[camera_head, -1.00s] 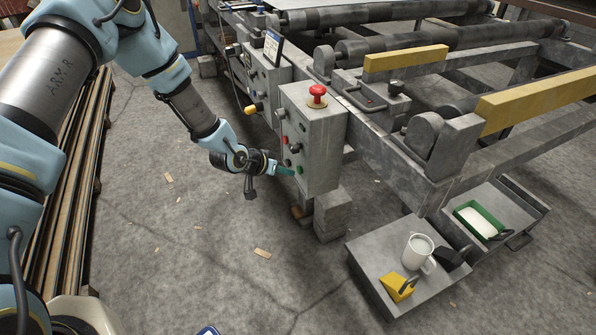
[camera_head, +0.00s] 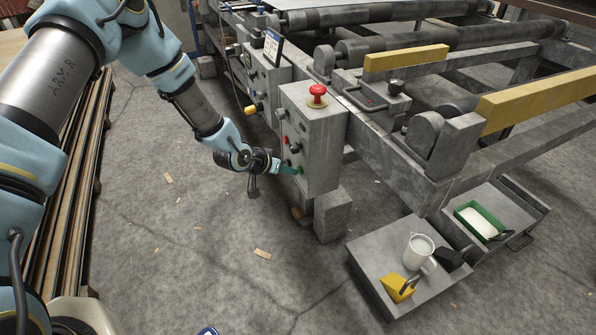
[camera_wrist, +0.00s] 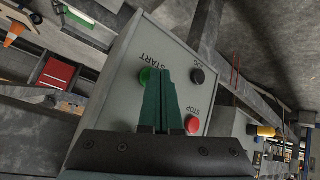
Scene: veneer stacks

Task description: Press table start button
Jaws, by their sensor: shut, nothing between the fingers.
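The grey control box (camera_head: 322,135) stands at the corner of the machine, with a red mushroom button (camera_head: 318,91) on top. In the wrist view, the green start button (camera_wrist: 145,76) sits beside the word START on the panel, partly covered by my fingers. My gripper (camera_wrist: 161,72) is shut and empty, its green fingertips overlapping the button's right side. In the head view, my gripper (camera_head: 294,170) is at the low part of the panel by a green button (camera_head: 300,170). I cannot tell whether the tips touch the button.
A black button (camera_wrist: 198,76) and a red stop button (camera_wrist: 192,125) are close to my fingers on the same panel. A low platform (camera_head: 372,268) with a white mug (camera_head: 418,252) stands to the right. The floor left of the box is mostly clear.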

